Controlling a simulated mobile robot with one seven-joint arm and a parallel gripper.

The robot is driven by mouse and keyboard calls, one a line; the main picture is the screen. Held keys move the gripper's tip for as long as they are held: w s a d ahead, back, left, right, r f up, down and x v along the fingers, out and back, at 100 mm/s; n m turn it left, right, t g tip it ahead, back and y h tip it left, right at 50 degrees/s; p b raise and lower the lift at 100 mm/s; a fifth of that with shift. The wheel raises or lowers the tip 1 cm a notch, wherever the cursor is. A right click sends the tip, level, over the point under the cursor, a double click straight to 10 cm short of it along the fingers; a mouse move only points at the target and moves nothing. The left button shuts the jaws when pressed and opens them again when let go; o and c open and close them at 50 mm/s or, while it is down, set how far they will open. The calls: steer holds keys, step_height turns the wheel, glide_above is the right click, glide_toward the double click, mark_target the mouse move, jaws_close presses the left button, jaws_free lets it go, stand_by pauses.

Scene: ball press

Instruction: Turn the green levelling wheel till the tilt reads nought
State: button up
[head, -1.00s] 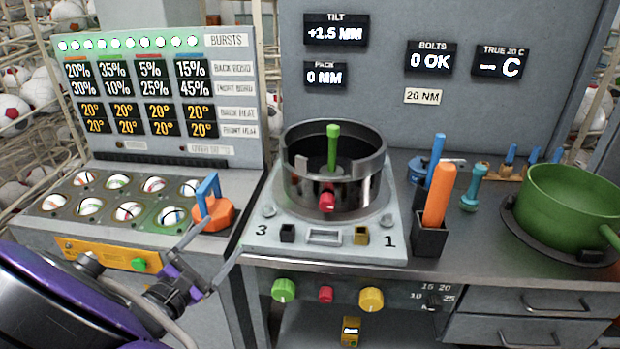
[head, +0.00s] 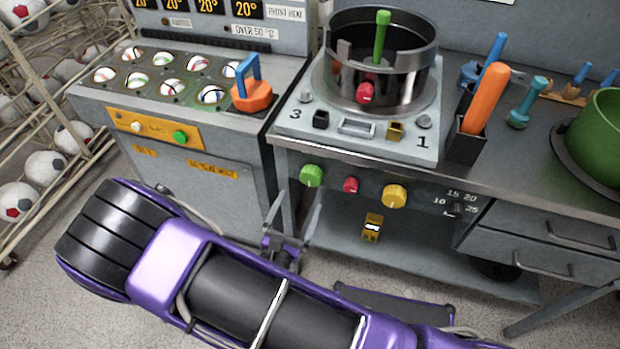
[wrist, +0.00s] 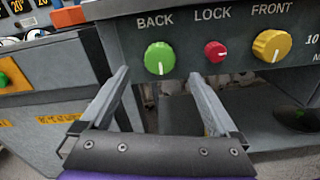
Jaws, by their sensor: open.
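The green wheel (head: 312,174) sits on the front panel under the press, at its left end. In the wrist view the green wheel (wrist: 160,58), labelled BACK, has its white mark pointing down. My gripper (head: 298,203) is open and empty, just below and in front of the wheel. In the wrist view the fingertips (wrist: 160,75) stand to either side of and below the wheel, apart from it. The tilt display is out of view now.
A red LOCK knob (head: 351,185) and a yellow FRONT wheel (head: 395,196) sit right of the green wheel. The press (head: 384,62) stands above.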

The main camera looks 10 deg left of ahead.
mark_target(310, 179)
steer(key=w, duration=0.8)
steer(key=shift+w+d, duration=0.35)
steer(key=shift+w, duration=0.05)
steer(key=c, duration=1.4)
